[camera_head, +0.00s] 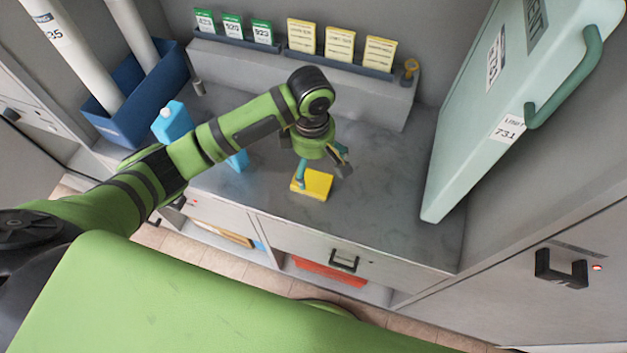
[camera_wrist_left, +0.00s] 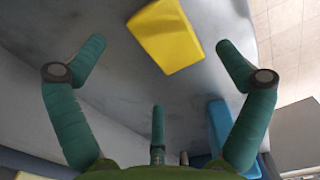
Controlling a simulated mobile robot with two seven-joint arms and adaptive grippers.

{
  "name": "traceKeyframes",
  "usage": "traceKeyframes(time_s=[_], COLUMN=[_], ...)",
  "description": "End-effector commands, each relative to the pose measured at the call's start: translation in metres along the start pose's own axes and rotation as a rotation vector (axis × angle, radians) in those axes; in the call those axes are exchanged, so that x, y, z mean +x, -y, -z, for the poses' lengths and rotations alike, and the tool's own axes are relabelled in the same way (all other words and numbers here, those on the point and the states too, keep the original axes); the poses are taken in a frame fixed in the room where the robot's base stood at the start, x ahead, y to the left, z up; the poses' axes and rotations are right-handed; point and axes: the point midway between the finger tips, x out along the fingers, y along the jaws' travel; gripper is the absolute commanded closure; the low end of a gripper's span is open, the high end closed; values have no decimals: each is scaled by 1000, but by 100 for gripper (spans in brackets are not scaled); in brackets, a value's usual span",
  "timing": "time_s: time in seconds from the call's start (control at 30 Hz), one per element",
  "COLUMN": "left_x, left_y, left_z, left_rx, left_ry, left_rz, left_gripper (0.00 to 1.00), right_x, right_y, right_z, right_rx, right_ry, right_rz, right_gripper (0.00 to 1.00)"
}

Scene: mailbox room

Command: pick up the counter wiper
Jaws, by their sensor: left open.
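The counter wiper appears to be the yellow block (camera_head: 316,186) lying flat on the grey counter near its front edge. My right gripper is not in view.
A light-blue carton (camera_head: 170,121) stands left of my arm, partly hidden. A blue bin (camera_head: 150,92) with white tubes is at the back left. A grey ledge (camera_head: 350,88) with cards runs along the back. A pale green door (camera_head: 485,120) with a handle stands at the right.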

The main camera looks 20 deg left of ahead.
Motion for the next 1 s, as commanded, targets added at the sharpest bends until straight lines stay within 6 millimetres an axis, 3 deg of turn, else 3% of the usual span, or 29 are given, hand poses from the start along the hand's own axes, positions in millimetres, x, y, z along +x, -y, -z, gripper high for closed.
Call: traceKeyframes(time_s=[0.17,0.7,0.97,1.0], left_x=[-2,62,64,64], left_y=[-5,-3,-3,-3], left_z=[9,4,4,4], left_rx=[-100,-100,-99,-99], left_ry=[-27,-26,-25,-25], left_rz=[16,12,11,11], left_gripper=[0,0,0,16], right_x=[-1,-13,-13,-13], right_y=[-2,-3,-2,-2], right_z=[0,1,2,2], right_rx=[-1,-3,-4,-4], right_ry=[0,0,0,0], right_rz=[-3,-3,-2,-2], right_gripper=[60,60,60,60])
